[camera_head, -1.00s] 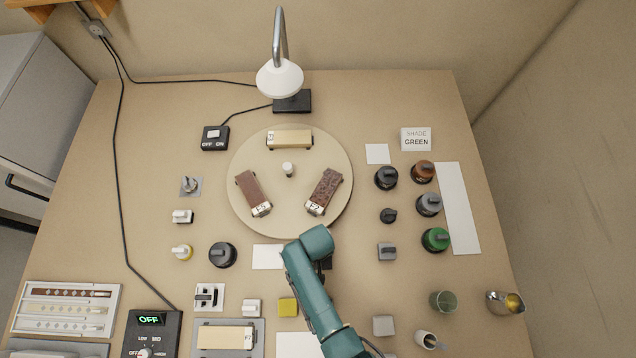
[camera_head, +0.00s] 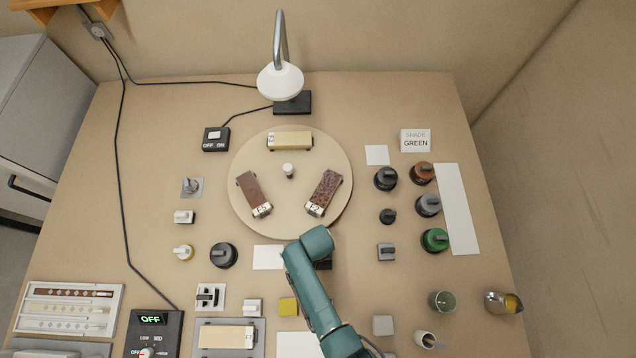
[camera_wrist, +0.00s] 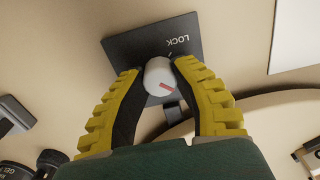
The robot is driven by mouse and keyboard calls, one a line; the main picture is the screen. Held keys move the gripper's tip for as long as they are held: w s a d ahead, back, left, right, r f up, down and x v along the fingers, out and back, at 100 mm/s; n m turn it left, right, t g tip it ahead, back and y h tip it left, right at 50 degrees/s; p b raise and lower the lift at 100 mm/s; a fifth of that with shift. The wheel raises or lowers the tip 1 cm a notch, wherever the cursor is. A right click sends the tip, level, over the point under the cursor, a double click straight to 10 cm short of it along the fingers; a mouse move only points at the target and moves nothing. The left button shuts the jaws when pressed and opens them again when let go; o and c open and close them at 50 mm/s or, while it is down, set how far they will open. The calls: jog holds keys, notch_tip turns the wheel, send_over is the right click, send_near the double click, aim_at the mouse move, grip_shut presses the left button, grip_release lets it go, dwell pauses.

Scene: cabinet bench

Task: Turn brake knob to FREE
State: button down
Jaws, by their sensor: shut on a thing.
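The brake knob (camera_wrist: 158,78) is white and round with a red mark, on a dark plate (camera_wrist: 122,48) in the wrist view. The word LOCK reads upside down on the plate, above and right of the knob. The red mark points toward the lower right, away from that word. No FREE label can be read. My gripper (camera_wrist: 157,73) has its yellow-ridged fingers shut on the knob, one on each side. In the head view my arm covers the knob, and only an edge of the dark plate (camera_head: 326,263) shows.
The round turntable (camera_head: 240,205) with several labelled blocks lies just beyond my arm. Black knobs and colored jars, including a green one (camera_head: 435,240), stand to the right. A lamp (camera_head: 280,78) stands at the back. White cards lie on the bench near my arm.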

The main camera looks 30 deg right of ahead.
jog(key=shift+s+f, duration=0.1)
jog(key=c, duration=0.7)
grip_release()
jog(key=shift+c, duration=0.2)
notch_tip(320, 180, up, 12)
